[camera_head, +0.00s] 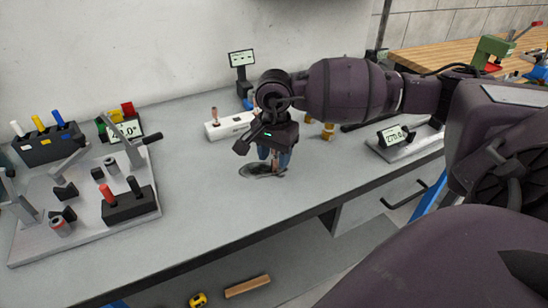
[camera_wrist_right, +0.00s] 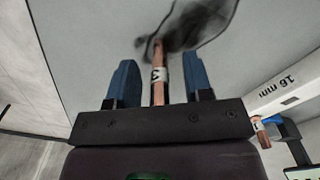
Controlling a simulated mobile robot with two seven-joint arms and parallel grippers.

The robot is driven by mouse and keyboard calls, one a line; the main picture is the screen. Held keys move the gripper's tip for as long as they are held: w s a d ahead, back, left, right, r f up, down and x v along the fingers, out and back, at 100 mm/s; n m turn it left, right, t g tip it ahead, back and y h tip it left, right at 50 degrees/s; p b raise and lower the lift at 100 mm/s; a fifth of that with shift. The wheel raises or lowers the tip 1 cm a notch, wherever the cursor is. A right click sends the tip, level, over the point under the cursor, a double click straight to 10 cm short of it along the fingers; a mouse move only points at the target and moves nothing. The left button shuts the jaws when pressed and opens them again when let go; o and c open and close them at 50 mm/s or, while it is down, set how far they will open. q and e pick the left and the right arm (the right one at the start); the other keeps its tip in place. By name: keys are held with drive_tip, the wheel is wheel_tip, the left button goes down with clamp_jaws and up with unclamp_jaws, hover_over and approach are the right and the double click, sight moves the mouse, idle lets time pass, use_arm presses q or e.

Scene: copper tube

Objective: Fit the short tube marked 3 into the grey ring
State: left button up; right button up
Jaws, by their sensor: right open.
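My right gripper (camera_head: 274,160) points down over the bench, just above a dark smudge, with its blue fingers apart. A short copper tube (camera_wrist_right: 159,90) with a white label is between these fingers in the right wrist view, with a gap on either side. The label's mark is turned sideways and looks like a 3. In the head view the tube (camera_head: 276,166) is mostly hidden by the fingers. A grey ring-like part (camera_head: 60,228) with a reddish middle is on the fixture board at the left; I cannot tell for certain that it is the ring. My left gripper is not in view.
The fixture board (camera_head: 140,208) carries levers, dark blocks and red and black handles. A white block (camera_head: 228,126) marked 16 mm, with a copper piece upright at its end, stands behind my gripper. The bench between board and gripper is clear.

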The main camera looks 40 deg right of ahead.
clamp_jaws()
idle(0.3)
